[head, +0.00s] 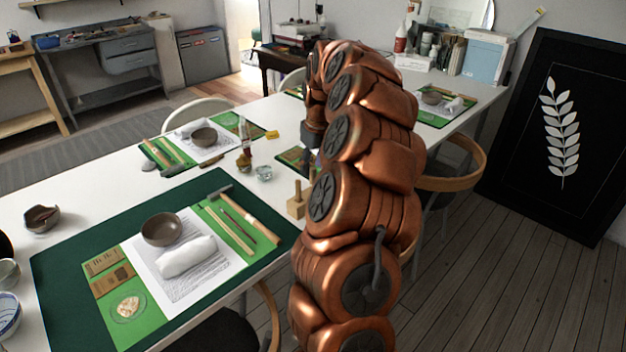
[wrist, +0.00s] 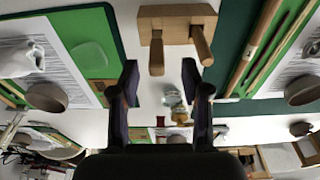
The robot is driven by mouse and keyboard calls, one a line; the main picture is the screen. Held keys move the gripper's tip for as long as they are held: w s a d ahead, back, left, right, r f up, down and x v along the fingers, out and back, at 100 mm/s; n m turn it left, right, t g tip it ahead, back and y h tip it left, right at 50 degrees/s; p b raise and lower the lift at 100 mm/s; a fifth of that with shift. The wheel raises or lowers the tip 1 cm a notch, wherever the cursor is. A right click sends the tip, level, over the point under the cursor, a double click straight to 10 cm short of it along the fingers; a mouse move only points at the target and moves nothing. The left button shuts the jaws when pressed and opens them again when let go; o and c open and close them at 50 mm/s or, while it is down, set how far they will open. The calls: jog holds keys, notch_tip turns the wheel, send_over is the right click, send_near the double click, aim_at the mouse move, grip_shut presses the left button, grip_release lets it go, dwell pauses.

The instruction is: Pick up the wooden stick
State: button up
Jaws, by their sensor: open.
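On the green mat in the head view lies a flat pale wooden stick (head: 231,230). Beside it are a thin dark brown stick (head: 239,224) and a hammer with a thick wooden handle (head: 258,224). In the wrist view, long wooden pieces lie at the upper right, among them a pale stick (wrist: 282,48); I cannot tell which one the task means. My gripper (wrist: 160,80) is open and empty, its two dark fingers apart, with the sticks off to their right.
A wooden block with two pegs (wrist: 176,20) is just beyond my fingertips; it also stands at the table edge in the head view (head: 297,205). A grey bowl (head: 161,229) and a white cloth-like bundle (head: 187,257) lie left of the sticks. Small glass jars (head: 264,173) stand behind.

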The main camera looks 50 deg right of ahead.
aim_at(311, 183)
jog(key=shift+w+d+f+p, duration=0.1)
jog(key=shift+w+f+p, duration=0.1)
jog(key=shift+f, duration=1)
jog(key=shift+w+d+f+p, duration=0.1)
jog(key=shift+w+f, duration=0.05)
jog(key=shift+f, duration=1)
jog(key=shift+c, duration=0.4)
jog(key=c, duration=0.8)
